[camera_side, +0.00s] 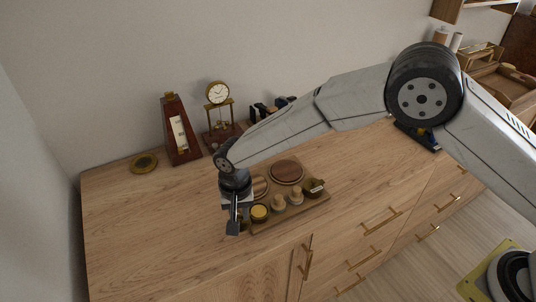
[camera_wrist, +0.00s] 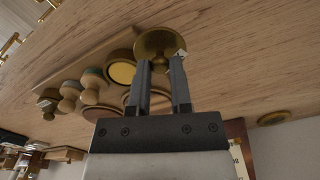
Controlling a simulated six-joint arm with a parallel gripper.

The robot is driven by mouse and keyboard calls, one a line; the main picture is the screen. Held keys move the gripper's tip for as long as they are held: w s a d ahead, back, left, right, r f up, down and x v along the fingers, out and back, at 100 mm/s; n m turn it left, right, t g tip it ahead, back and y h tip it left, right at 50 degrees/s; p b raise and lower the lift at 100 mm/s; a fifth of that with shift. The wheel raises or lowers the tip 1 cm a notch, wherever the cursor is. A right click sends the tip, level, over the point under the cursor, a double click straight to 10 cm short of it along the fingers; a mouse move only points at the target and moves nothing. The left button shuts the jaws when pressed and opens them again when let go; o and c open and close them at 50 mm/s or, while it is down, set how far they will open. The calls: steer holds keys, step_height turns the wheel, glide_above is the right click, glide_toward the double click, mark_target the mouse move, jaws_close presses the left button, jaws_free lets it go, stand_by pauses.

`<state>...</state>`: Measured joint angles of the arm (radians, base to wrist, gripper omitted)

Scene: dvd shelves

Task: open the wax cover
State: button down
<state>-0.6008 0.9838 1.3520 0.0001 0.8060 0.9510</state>
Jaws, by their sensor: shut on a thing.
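My gripper (camera_side: 234,228) is low over the wooden counter, just left of the tray in the side view. In the wrist view my gripper (camera_wrist: 162,65) is shut on a round brass wax cover (camera_wrist: 153,42), held between the fingertips. The cover cannot be made out in the side view. The wax container (camera_side: 260,213) stands beside the gripper at the tray's front left corner. In the wrist view the wax container (camera_wrist: 121,72) shows a round, yellow, uncovered top. The cover is apart from it; its height above the counter is hard to tell.
The tray (camera_side: 300,210) also bears wooden stamps (camera_side: 296,197) and round wooden pieces (camera_side: 287,171). A metronome (camera_side: 180,130), a small clock (camera_side: 218,95) and a brass disc (camera_side: 144,163) stand behind. The counter (camera_side: 150,235) is clear to the left.

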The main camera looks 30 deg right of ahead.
mark_target(240, 216)
steer(key=c, duration=0.5)
jaws_free()
steer(key=shift+c, duration=0.2)
steer(key=shift+r, duration=3.95)
steer(key=shift+d, duration=0.1)
